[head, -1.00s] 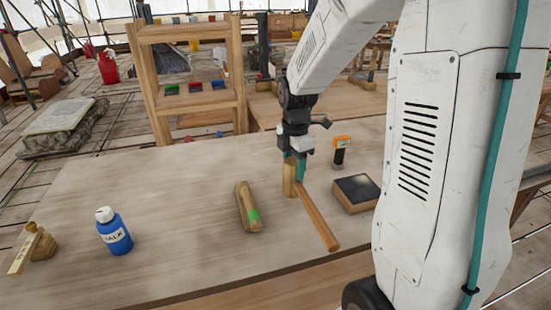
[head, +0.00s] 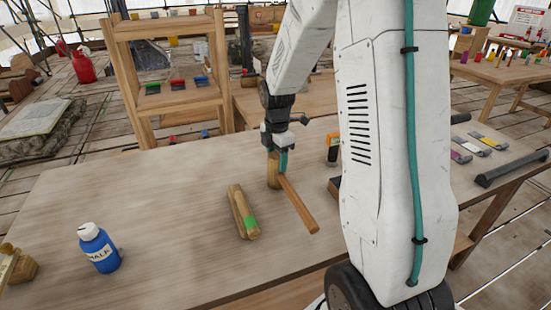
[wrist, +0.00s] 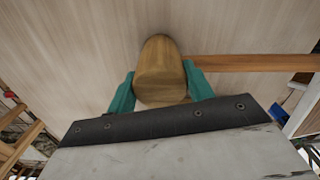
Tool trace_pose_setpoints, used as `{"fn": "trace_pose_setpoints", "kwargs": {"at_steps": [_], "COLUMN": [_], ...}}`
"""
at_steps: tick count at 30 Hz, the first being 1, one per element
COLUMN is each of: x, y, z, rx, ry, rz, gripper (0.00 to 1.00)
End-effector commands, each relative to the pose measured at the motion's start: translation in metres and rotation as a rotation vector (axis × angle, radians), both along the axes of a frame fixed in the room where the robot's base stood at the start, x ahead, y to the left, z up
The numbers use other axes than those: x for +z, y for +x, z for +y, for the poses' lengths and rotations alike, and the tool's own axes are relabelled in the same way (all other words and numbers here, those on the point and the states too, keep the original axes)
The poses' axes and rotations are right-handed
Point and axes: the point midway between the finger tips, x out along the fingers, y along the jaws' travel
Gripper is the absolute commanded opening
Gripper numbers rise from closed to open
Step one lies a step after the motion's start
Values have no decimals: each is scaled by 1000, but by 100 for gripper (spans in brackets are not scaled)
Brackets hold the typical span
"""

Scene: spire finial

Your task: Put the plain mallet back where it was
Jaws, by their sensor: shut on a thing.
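The plain mallet has a pale wooden head (head: 273,172) and a brown handle (head: 298,204) slanting down to the right. My gripper (head: 276,158) is shut on its head, above the table's middle. In the wrist view, the teal fingers (wrist: 160,90) sit on either side of the round head (wrist: 160,68), and the handle (wrist: 250,63) runs off to the right. Whether the mallet touches the table is unclear. A third wooden mallet (head: 18,266) is at the left edge, partly cut off.
A blue chalk bottle (head: 99,248) stands on the worktable (head: 150,200) at the left. An orange-and-black tool (head: 332,148) and a dark block, partly hidden by my arm, are to the right. A wooden shelf (head: 170,100) with coloured trays stands behind. The table's left middle is clear.

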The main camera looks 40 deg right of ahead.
Motion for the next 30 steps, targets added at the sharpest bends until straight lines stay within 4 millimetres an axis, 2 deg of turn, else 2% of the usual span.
{"fn": "trace_pose_setpoints", "kwargs": {"at_steps": [7,8,10,18,22,26,30], "x": [-2,-3,-2,-2,6,28,59], "y": [0,0,0,0,0,0,1], "z": [-1,-1,-1,-1,-1,-1,-1], "rx": [-1,-1,-1,-2,-2,-2,-2], "ry": [0,0,0,0,-1,-1,-1], "rz": [0,1,0,0,-2,-5,-5], "gripper": [4,54,73,73,73,73,73]}}
